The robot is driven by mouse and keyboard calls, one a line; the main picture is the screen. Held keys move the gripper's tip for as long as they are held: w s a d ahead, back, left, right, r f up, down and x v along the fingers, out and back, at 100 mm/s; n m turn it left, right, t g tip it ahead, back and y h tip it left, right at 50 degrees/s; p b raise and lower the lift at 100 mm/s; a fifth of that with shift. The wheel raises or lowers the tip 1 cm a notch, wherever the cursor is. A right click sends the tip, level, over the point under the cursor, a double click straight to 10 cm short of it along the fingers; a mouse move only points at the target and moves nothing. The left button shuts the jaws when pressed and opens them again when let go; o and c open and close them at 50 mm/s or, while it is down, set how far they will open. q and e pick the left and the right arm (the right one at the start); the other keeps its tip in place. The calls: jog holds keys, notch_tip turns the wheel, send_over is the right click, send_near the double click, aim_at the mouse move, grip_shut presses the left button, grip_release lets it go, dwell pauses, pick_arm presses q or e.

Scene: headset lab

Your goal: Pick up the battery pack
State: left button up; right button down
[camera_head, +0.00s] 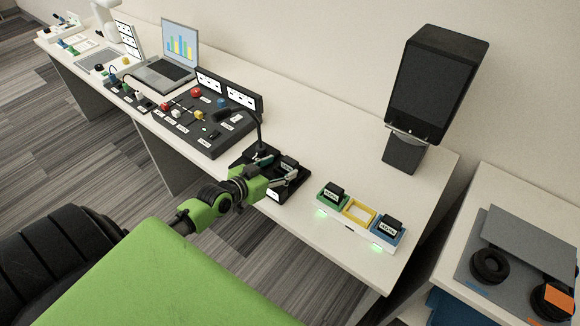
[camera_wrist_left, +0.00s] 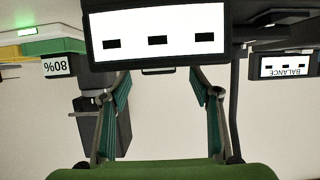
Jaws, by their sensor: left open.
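A black battery pack (camera_head: 289,163) with a white label sits on a black tester stand (camera_head: 297,186) near the table's front edge. My left gripper (camera_head: 276,167) is open, its fingers reaching over the stand close to the pack. Whether they touch it cannot be told. In the left wrist view, which is upside down, the teal fingers (camera_wrist_left: 161,92) are spread apart. A black box with a white three-dash face (camera_wrist_left: 157,36) fills the top there and hides most of what lies behind. My right gripper is not in view.
A charger with a green bay (camera_head: 326,202), an empty yellow bay (camera_head: 357,211) and a blue bay (camera_head: 386,238) lies to the right; the green and blue bays hold black packs. A control panel (camera_head: 205,122) and laptop (camera_head: 167,72) stand left. A tall black device (camera_head: 432,85) stands behind.

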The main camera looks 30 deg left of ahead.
aim_at(287, 164)
pick_arm(q)
jog(key=shift+x, duration=2.7)
jog(key=shift+r, duration=0.1)
jog(key=c, duration=1.3)
